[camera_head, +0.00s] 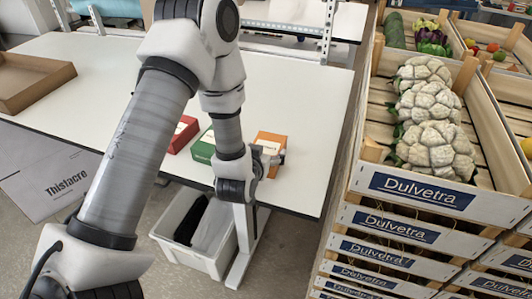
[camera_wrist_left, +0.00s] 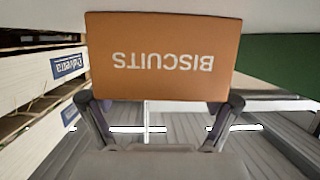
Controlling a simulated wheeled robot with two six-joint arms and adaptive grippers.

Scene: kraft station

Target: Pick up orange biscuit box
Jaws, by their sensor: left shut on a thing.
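The orange biscuit box (camera_head: 270,143) is at the front right part of the white table in the head view. In the left wrist view the orange biscuit box (camera_wrist_left: 160,85) fills the upper middle, with "BISCUITS" upside down on its face. My left gripper (camera_head: 266,158) reaches it from the front. Its two fingers stand at the left and right sides of the box, and the left gripper (camera_wrist_left: 160,108) is shut on it. I cannot tell whether the box touches the table. My right gripper is not in view.
A green box (camera_head: 203,148) and a red box (camera_head: 183,134) stand left of the orange one on the white table (camera_head: 310,110). Crates of cauliflower (camera_head: 415,195) stack to the right. A white bin (camera_head: 215,262) sits below. An open cardboard tray (camera_head: 30,85) lies at far left.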

